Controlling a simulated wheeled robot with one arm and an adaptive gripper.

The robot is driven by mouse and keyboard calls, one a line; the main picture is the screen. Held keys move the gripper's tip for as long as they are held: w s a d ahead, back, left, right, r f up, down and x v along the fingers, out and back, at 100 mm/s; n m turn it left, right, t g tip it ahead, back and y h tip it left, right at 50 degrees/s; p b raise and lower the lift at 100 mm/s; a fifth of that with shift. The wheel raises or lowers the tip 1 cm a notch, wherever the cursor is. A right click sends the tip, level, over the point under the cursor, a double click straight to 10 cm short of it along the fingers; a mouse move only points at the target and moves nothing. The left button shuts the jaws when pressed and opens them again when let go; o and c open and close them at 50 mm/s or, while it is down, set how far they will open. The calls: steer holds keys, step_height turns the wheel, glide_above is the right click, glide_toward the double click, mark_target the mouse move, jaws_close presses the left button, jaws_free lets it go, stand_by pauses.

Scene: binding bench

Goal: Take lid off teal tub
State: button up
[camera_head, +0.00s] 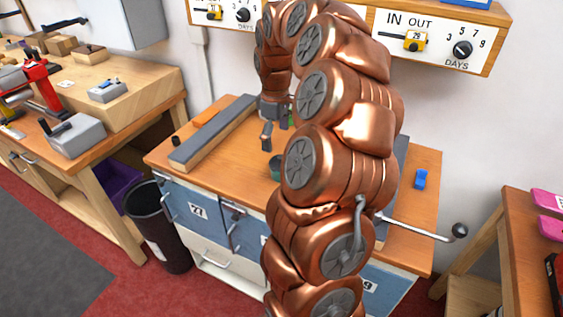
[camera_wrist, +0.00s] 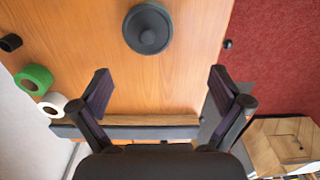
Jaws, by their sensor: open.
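A dark grey round lid with a central knob (camera_wrist: 148,30) shows from above at the top of the wrist view. It lies over the wooden bench top, and whatever is beneath it is hidden there. In the head view a small part of the teal tub (camera_head: 276,168) shows on the bench, mostly hidden behind my copper arm. My gripper (camera_wrist: 161,90) is open, its two dark fingers wide apart with nothing between them. The lid is ahead of the fingertips, apart from them. In the head view one finger shows just above the tub.
A long grey bar (camera_head: 214,134) lies along the bench's left side. A green roll (camera_wrist: 33,79), a white roll (camera_wrist: 54,105) and a small black item (camera_wrist: 10,42) sit at left in the wrist view. A blue item (camera_head: 421,180) lies at the bench's right. Bare wood surrounds the lid.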

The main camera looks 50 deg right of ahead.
mark_target(281, 160)
steer(key=shift+s+d+f, duration=0.1)
steer(key=shift+d+f, duration=0.1)
steer(key=shift+d, duration=0.4)
steer(key=shift+s+d+f, duration=0.1)
steer(key=shift+d+f, duration=0.05)
steer(key=shift+d, duration=0.4)
steer(key=shift+d+f, duration=0.1)
steer(key=shift+f, duration=0.2)
steer(key=shift+a+f+p, duration=0.15)
steer(key=shift+f+p, duration=0.55)
steer(key=shift+f, duration=1.1)
steer(key=shift+a+f+p, duration=0.15)
steer(key=shift+f+p, duration=0.55)
steer(key=shift+f, duration=1.1)
steer(key=c, duration=1.1)
steer(key=shift+c, duration=0.2)
